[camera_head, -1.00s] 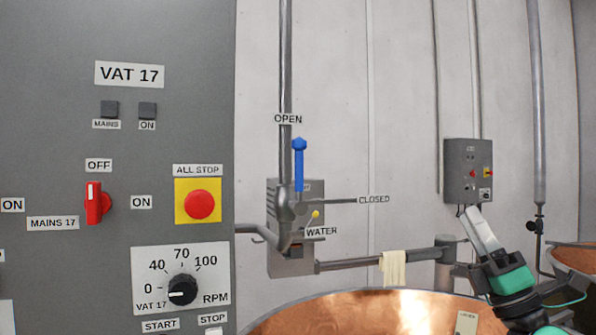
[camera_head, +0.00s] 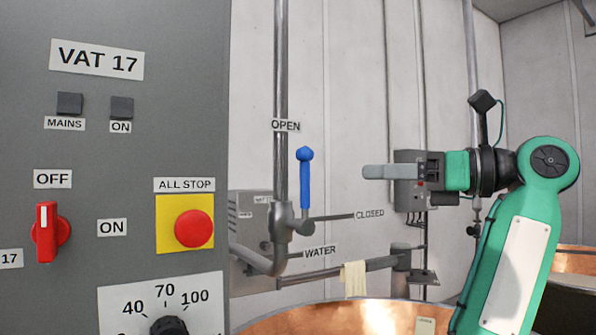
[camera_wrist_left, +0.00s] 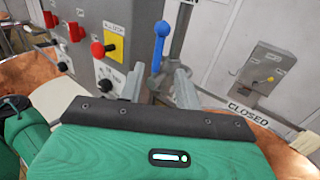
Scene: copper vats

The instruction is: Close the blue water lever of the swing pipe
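The blue water lever (camera_head: 305,180) stands upright on its valve, its knob just right of the OPEN label (camera_head: 286,125). The CLOSED label (camera_head: 370,215) is to the right, at the end of a thin rod. The swing pipe (camera_head: 340,271) runs right from below the valve. My left gripper (camera_head: 375,172) is to the right of the lever, pointing left at about lever height, apart from it. In the left wrist view its two fingers (camera_wrist_left: 160,80) are spread and empty, with the blue lever (camera_wrist_left: 160,45) beyond the gap between them. My right gripper is not in view.
The grey VAT 17 panel (camera_head: 150,130) with its red ALL STOP button (camera_head: 193,229) fills the left. A copper vat (camera_head: 330,318) lies below. A cloth (camera_head: 354,279) hangs on the pipe. A grey control box (camera_head: 408,190) is on the wall behind my gripper.

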